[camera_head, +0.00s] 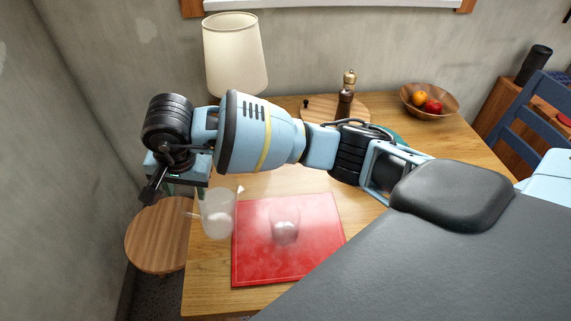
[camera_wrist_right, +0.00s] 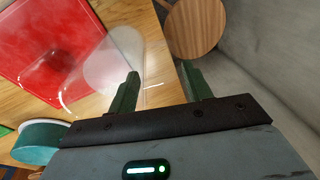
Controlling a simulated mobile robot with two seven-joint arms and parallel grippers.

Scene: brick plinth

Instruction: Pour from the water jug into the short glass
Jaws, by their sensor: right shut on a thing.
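The clear water jug (camera_head: 218,216) is at the left edge of the wooden table, left of the red mat, and looks roughly upright. It also shows in the wrist view (camera_wrist_right: 112,62), beside the fingers. My right gripper (camera_head: 184,192) is at the jug's left, handle side, shut on the jug; in the wrist view its green fingers (camera_wrist_right: 160,88) stand either side of the faint handle. Whether the jug touches the table I cannot tell. The short glass (camera_head: 285,226), clear and hard to see, stands on the mat, right of the jug. My left gripper is not in view.
The red mat (camera_head: 262,268) lies on the table (camera_head: 206,282). A round stool (camera_head: 154,246) stands left of it. A lamp (camera_head: 235,52), a board with mills (camera_head: 345,102) and a fruit bowl (camera_head: 448,104) are at the back. A teal object (camera_wrist_right: 42,140) shows in the wrist view.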

